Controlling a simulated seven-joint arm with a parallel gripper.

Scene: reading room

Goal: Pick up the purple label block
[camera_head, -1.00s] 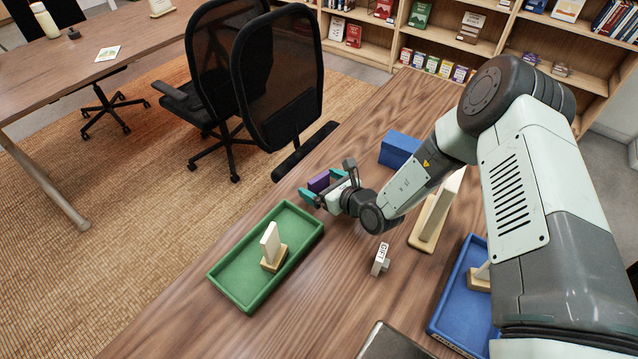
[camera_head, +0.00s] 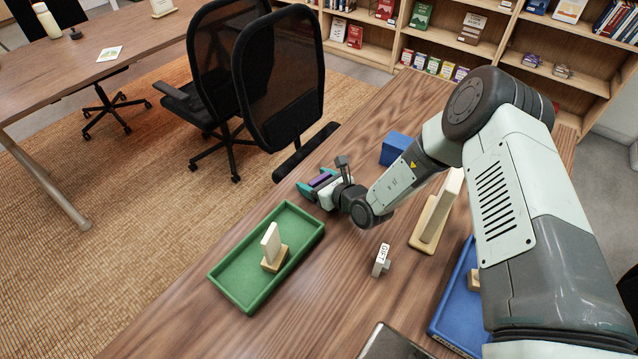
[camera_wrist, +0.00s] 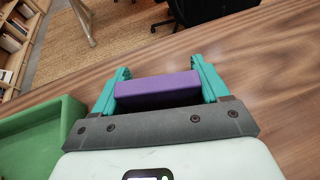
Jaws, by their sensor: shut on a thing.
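The purple label block (camera_head: 320,180) is between the teal fingers of my gripper (camera_head: 318,186), near the far edge of the wooden table (camera_head: 330,290). In the wrist view the purple block (camera_wrist: 158,90) spans the gap between both fingertips of my gripper (camera_wrist: 160,86), which is shut on it. I cannot tell for sure whether the block's underside touches the table.
A green tray (camera_head: 233,292) with a cream upright piece (camera_head: 271,243) is to the left of my gripper. A blue block (camera_head: 396,149), a small labelled piece (camera_head: 381,261), a wooden stand (camera_head: 424,236) and a blue tray (camera_head: 448,316) are to the right. A black chair (camera_head: 280,80) stands beyond the table edge.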

